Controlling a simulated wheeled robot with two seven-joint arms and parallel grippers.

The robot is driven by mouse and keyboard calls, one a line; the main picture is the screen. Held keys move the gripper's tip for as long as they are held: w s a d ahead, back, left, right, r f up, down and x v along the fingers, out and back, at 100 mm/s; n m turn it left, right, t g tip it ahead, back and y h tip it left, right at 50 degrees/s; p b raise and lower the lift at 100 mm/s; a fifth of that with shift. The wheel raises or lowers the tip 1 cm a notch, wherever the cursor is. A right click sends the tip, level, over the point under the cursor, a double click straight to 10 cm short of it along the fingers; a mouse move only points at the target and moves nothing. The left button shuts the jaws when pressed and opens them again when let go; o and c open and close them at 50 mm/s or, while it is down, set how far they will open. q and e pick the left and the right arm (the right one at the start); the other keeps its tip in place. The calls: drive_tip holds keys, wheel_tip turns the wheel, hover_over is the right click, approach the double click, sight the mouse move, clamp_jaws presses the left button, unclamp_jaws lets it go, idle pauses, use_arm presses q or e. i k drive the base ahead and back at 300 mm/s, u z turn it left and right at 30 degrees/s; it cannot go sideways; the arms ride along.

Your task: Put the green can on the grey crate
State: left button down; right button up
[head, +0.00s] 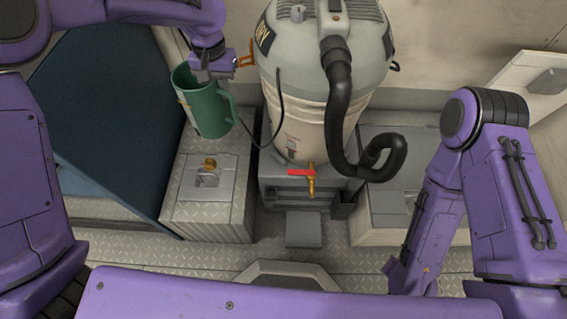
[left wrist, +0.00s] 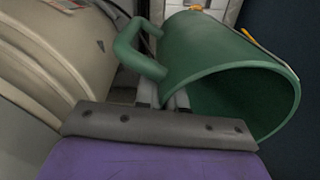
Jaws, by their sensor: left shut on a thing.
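The green can (head: 211,112) is a large open-topped vessel with a side handle and a yellow mark. My left gripper (head: 207,76) is shut on its wall near the rim, and the can hangs tilted over the left grey tread-plate box. In the left wrist view the fingers (left wrist: 170,100) grip the wall of the can (left wrist: 205,45) beside the handle, with its dark mouth facing the camera. A grey crate-like block (head: 284,188) stands low in the middle, in front of and below the big vacuum; I cannot tell for sure that it is the crate named.
The big cream and grey vacuum (head: 326,100) with a black hose (head: 340,110) stands right of the can. The left tread-plate box (head: 235,190) has a brass latch. A dark blue panel (head: 105,110) leans at the left. A red-handled brass tap (head: 310,175) sticks out in the middle.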

sight(299, 230)
drive_tip(key=k, duration=1.6)
drive_tip(key=z, duration=1.4)
drive_tip(key=i, duration=1)
drive_tip(key=u, duration=1.6)
drive_tip(key=i, duration=0.5)
drive_tip(key=u, duration=0.05)
